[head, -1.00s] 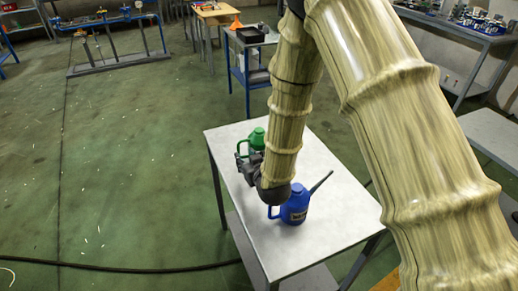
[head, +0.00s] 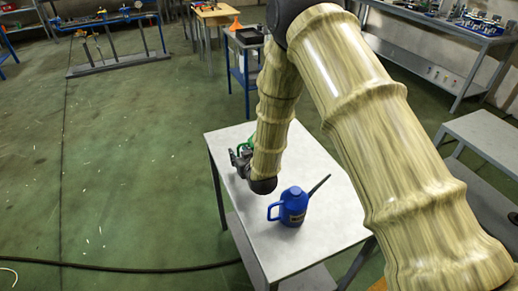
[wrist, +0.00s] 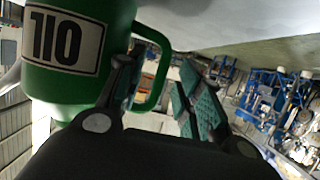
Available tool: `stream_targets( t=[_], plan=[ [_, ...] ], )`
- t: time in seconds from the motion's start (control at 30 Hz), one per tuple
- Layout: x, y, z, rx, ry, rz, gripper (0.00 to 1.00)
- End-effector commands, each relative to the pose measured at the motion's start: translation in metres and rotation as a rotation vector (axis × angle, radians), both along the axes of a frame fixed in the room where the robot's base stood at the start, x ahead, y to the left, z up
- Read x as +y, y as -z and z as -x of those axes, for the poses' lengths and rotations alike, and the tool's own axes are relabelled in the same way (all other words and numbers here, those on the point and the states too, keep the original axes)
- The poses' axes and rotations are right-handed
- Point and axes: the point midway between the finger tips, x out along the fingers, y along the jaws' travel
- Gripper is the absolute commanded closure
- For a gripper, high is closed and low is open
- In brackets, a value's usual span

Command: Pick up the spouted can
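A blue can (head: 293,209) with a long thin dark spout and a side handle stands upright on the small table, apart from my gripper. A green can (head: 250,139) is mostly hidden behind my arm in the head view. In the wrist view the green can (wrist: 70,50) fills the upper left, with a white "110" label and a green loop handle. My gripper (wrist: 160,98) is open, its fingers spread on either side of that handle. Whether a finger touches the handle I cannot tell. It also shows beside the green can in the head view (head: 239,160).
The pale table top (head: 320,237) is clear around the blue can. A grey bench (head: 488,138) stands to the right. A blue trolley (head: 243,62) stands behind the table. A dark cable (head: 120,268) lies on the floor at the left.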

Motion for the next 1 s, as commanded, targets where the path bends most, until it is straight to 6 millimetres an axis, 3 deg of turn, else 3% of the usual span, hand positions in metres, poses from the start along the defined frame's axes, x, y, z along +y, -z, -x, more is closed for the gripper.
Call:
stream_targets(
  t=[0.07,0.2,0.27,0.77,1.0],
  plan=[
    [0.0,0.0,0.0,0.0,0.0,0.0,0.66],
    [0.0,0.0,0.0,0.0,0.0,0.0,0.92],
    [0.0,0.0,0.0,0.0,0.0,0.0,1.0],
    [0.0,-0.004,-0.001,-0.003,0.001,-0.001,1.0],
    [0.0,-0.026,-0.001,-0.004,0.0,-0.001,1.0]
  ],
)
